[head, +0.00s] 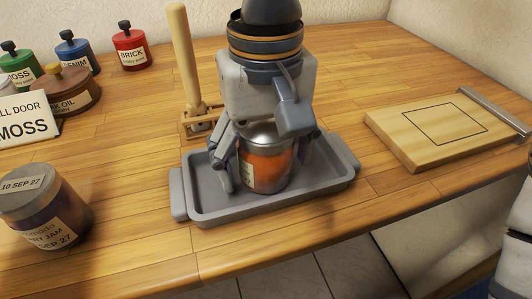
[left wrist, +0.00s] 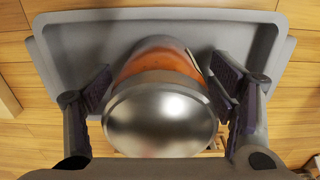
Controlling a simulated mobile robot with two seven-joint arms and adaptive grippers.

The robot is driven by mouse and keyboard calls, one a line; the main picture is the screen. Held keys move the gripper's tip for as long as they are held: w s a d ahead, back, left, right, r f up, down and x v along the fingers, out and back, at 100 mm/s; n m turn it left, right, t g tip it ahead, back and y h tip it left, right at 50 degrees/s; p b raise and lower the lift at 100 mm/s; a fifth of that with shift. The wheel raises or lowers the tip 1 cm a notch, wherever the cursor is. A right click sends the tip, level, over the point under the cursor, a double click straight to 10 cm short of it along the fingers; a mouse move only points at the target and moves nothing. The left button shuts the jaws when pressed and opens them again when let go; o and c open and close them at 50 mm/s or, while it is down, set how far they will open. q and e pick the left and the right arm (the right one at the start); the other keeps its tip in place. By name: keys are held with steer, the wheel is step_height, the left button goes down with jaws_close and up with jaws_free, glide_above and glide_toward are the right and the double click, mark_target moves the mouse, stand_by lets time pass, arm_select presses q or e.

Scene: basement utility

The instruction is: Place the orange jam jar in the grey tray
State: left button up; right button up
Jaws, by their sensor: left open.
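The orange jam jar (head: 263,170) with a silver lid (left wrist: 160,118) stands upright inside the grey tray (head: 215,215), and appears to rest on its floor. My left gripper (head: 268,178) is above the tray and pointing down, with its fingers on either side of the jar. In the left wrist view, the open fingers (left wrist: 163,92) show a gap to the jar on the left, and the right finger is close beside it. The tray's rim (left wrist: 160,17) spans that view. My right gripper is not in view.
A dark purple jam jar (head: 45,210) stands left of the tray. Small paint pots, including a red one (head: 130,48), and a MOSS sign (head: 28,118) are at the back left. A wooden handle (head: 184,60) rises behind the tray. A wooden board (head: 440,130) lies right.

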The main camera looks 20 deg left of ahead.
arm_select(q)
step_height(320, 180, up, 12)
steer(key=shift+r, duration=0.1)
